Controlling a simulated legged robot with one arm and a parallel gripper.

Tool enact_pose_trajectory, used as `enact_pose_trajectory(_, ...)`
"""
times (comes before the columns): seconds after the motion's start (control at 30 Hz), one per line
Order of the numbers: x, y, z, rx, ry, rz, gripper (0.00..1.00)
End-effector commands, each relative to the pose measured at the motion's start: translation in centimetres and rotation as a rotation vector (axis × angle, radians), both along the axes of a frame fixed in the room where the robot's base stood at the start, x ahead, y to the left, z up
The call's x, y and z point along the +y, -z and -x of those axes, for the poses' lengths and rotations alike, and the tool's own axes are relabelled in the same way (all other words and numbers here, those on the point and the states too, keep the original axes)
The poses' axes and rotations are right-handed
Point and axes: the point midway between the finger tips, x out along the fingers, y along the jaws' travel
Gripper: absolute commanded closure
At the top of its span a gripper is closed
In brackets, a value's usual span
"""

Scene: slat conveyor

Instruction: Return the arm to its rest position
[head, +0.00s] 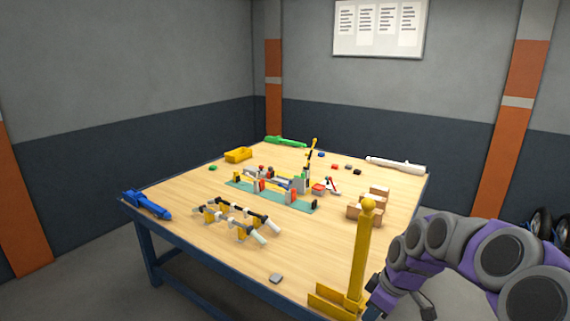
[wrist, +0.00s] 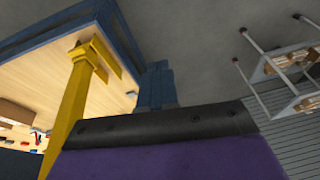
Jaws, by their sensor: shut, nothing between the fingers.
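My arm, with purple and grey links, arches in from the right of the head view. Its end, my gripper (head: 378,304), hangs low beside the table's near right corner, apart from the objects in the table's middle. It is shut and empty; its fingertips are hard to make out. In the wrist view a purple and black part of my arm fills the lower middle, and the fingertips are not clear. A yellow post (head: 362,255) on a yellow base stands at the near table corner, just left of my gripper. The post also shows in the wrist view (wrist: 72,110).
The wooden table (head: 210,262) holds a slat conveyor build on a green plate (head: 240,185), a white-and-black linkage (head: 235,218), brown blocks (head: 362,212), a yellow bin (head: 238,155) and a blue tool (head: 146,204). A white-framed rack (wrist: 298,104) stands at right in the wrist view.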

Motion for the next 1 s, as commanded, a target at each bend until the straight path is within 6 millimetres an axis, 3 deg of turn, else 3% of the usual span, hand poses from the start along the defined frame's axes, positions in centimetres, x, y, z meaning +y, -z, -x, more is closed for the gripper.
enact_pose_trajectory(0.2, 4.9, -3.7, 7.3, 0.087, 0.102, 0.033, 1.0)
enact_pose_trajectory(0.4, 7.2, -5.0, 15.1, 0.181, 0.266, 0.102, 1.0)
enact_pose_trajectory(0.73, 7.1, -4.1, 27.9, 0.317, 0.655, 0.236, 1.0)
enact_pose_trajectory(0.9, 6.5, -3.4, 31.7, 0.353, 0.812, 0.271, 1.0)
enact_pose_trajectory(1.0, 6.3, -3.2, 32.7, 0.361, 0.856, 0.28, 1.0)
